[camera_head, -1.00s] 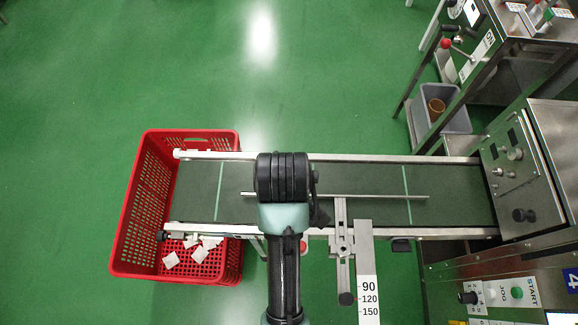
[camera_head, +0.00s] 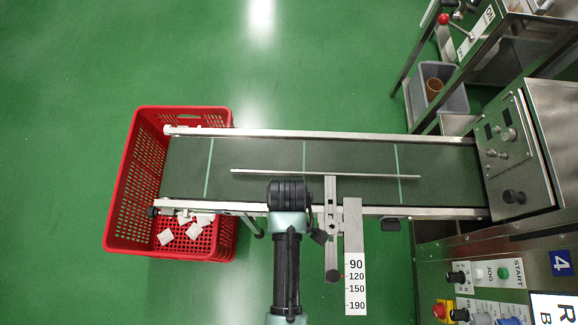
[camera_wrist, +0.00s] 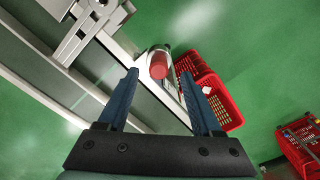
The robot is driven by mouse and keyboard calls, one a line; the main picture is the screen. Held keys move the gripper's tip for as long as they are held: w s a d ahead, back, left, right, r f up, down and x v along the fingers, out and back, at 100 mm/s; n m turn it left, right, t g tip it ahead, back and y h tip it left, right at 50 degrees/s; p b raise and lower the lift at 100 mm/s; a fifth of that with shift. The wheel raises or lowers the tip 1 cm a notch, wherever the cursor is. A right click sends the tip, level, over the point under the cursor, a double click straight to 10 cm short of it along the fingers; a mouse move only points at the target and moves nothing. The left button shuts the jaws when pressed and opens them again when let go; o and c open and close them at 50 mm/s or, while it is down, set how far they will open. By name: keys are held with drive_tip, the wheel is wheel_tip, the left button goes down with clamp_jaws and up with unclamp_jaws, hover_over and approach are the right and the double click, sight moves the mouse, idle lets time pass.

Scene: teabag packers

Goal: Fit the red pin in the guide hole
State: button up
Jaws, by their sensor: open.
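A short red cylinder, which looks like the red pin (camera_wrist: 158,68), shows in the wrist view inside a pale grey bracket or ring. My gripper (camera_wrist: 159,75) is open, with its two blue fingers apart and the red pin seen between their tips. I cannot tell how far the tips are from it. In the head view my dark wrist covers the fingers and the pin. The guide's slotted metal bracket (camera_head: 331,205) stands on the conveyor's near side, right of my wrist. It also shows at the wrist view's upper left (camera_wrist: 88,18). I cannot make out the guide hole.
The conveyor belt (camera_head: 260,155) has a thin guide rail (camera_head: 380,176) above it. A red crate (camera_head: 120,205) with several white teabags (camera_head: 166,237) is at its left end. A scale plate (camera_head: 354,235) hangs near the bracket. A machine cabinet (camera_head: 515,150) blocks the right.

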wheel_tip(320, 180, down, 3)
drive_tip(key=shift+d+f, duration=0.1)
drive_tip(key=shift+d, duration=0.05)
drive_tip(key=shift+c, duration=0.3)
clamp_jaws()
